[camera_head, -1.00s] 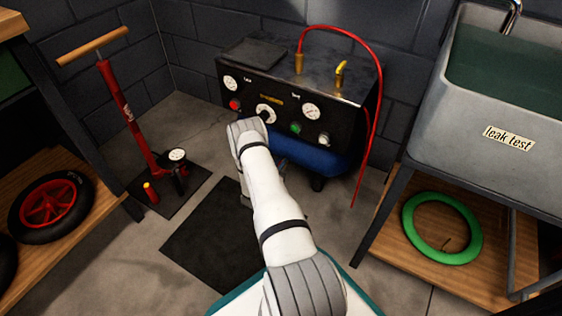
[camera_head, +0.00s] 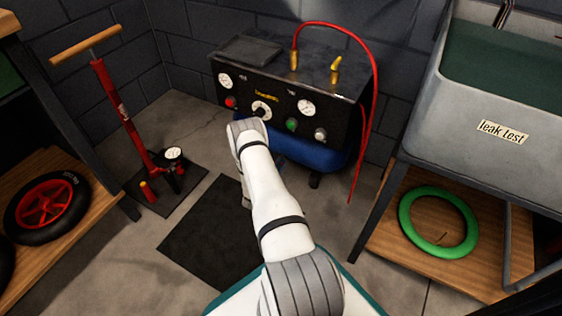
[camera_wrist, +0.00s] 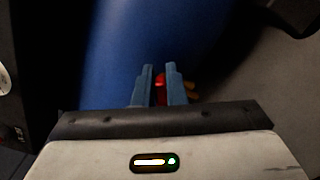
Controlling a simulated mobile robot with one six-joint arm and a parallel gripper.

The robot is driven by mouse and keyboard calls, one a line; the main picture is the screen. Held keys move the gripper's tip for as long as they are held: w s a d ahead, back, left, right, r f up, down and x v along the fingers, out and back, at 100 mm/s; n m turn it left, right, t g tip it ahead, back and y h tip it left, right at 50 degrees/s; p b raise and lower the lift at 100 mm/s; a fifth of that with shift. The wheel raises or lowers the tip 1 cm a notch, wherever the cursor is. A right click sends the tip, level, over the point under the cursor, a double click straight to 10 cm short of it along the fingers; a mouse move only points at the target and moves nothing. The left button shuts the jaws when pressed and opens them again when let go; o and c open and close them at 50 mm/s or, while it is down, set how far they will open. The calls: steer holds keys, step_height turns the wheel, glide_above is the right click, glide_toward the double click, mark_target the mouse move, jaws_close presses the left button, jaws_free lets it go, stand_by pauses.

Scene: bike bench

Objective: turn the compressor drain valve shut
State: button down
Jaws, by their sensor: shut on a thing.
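The compressor (camera_head: 318,125) stands against the back wall, with a black gauge panel above a blue tank (camera_head: 310,155). The tank also fills the upper left of the wrist view (camera_wrist: 150,35). There, my gripper (camera_wrist: 160,71) points at the tank's lower side, its two blue-grey fingers close together. A small red part (camera_wrist: 160,88), apparently the drain valve handle, is between the fingers, mostly covered by them. A brass-coloured bit (camera_wrist: 191,88) shows just right of the right finger. The valve's angle cannot be told. In the head view my arm hides the gripper and valve.
A red floor pump (camera_head: 125,115) stands at left, near a shelf with a wheel (camera_head: 47,207). A leak test sink (camera_head: 440,115) stands at right above a green ring (camera_head: 438,222). A red hose (camera_head: 372,110) hangs beside the compressor. A dark mat (camera_head: 215,225) lies on the floor.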

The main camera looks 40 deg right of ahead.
steer(key=m, duration=0.2)
steer(key=f+m, duration=0.1)
steer(key=m, duration=0.2)
steer(key=shift+d+m, duration=0.15)
steer(key=shift+m, duration=0.15)
steer(key=shift+f, duration=0.1)
stand_by(0.3)
steer(key=c, duration=1.5)
jaws_free()
steer(key=shift+s, duration=0.1)
steer(key=shift+p+v, duration=1.55)
steer(key=shift+v, duration=2.35)
